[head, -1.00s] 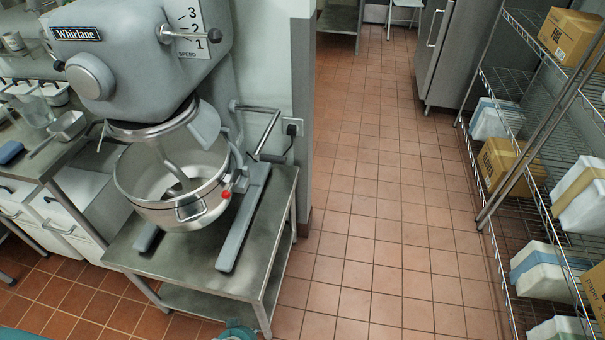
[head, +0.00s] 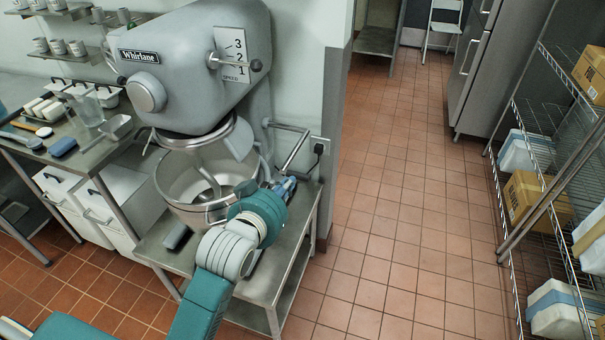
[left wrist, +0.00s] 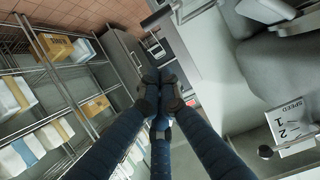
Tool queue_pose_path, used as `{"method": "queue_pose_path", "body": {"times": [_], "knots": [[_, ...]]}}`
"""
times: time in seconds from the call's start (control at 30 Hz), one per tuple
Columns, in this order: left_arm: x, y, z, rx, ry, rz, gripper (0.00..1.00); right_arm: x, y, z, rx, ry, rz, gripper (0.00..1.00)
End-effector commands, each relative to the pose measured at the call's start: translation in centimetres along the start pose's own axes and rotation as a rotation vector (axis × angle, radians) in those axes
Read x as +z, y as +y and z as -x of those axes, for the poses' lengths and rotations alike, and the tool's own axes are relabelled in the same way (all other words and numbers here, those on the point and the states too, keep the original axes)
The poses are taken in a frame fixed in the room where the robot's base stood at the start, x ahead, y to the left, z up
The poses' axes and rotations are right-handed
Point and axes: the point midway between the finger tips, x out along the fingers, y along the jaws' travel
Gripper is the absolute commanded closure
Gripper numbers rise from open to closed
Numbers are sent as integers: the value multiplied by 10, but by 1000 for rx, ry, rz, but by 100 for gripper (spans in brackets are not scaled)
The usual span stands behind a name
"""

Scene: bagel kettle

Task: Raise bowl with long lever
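The grey Whirlane mixer (head: 190,70) stands on a metal table, with its steel bowl (head: 200,185) under the head and the beater inside. The long lever (head: 295,150) is a bent grey bar at the bowl's right side, angling down toward the front. My left gripper (head: 286,186) is at the lever's lower end, right of the bowl; contact is unclear. In the left wrist view its dark fingers (left wrist: 160,80) come together at the tips, and I see nothing held between them. The bowl's right side is partly hidden by my left arm. My right gripper is out of view.
A counter with trays and utensils (head: 62,147) is at left. A wire shelf with boxes (head: 525,200) stands at right. The tiled floor between is clear.

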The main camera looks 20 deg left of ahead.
Motion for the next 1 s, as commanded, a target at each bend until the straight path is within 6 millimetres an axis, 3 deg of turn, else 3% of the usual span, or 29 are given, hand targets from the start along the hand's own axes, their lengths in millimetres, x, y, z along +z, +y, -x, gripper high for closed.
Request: {"method": "queue_pose_path", "body": {"times": [0.17,0.53,0.7,1.0], "knots": [[-2,0,-23,-1,0,0,100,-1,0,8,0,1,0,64],[-2,0,-99,0,-2,1,100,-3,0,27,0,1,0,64],[18,0,-116,0,-3,0,100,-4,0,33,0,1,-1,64],[29,0,-126,0,0,-1,100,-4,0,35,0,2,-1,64]]}}
